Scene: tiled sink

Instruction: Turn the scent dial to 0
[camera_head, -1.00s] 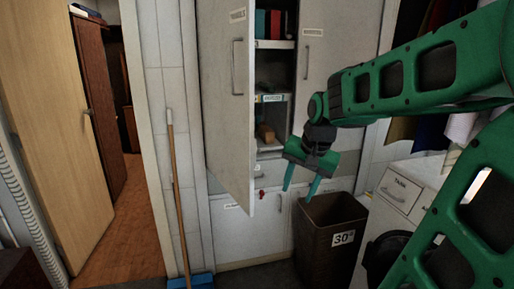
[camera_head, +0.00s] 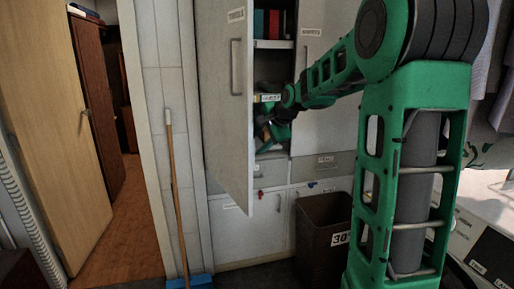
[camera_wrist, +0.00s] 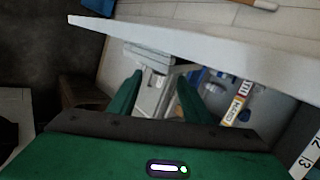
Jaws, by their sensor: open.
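I cannot make out a scent dial in either view. My gripper (camera_head: 270,138) is at the opening of the tall cabinet, beside the inner side of its open door (camera_head: 226,100). In the wrist view the two green fingers of my gripper (camera_wrist: 157,98) stand apart with nothing held between them. A pale grey boxy part (camera_wrist: 150,92) shows beyond and between the fingers; I cannot tell what it is. The gripper and forearm hide part of the lower shelf.
A labelled shelf edge (camera_head: 268,97) is close to my gripper. Books (camera_head: 267,23) stand on the upper shelf. A brown bin (camera_head: 321,225) stands on the floor below, and a broom (camera_head: 176,200) leans left of the door. The floor in the doorway is clear.

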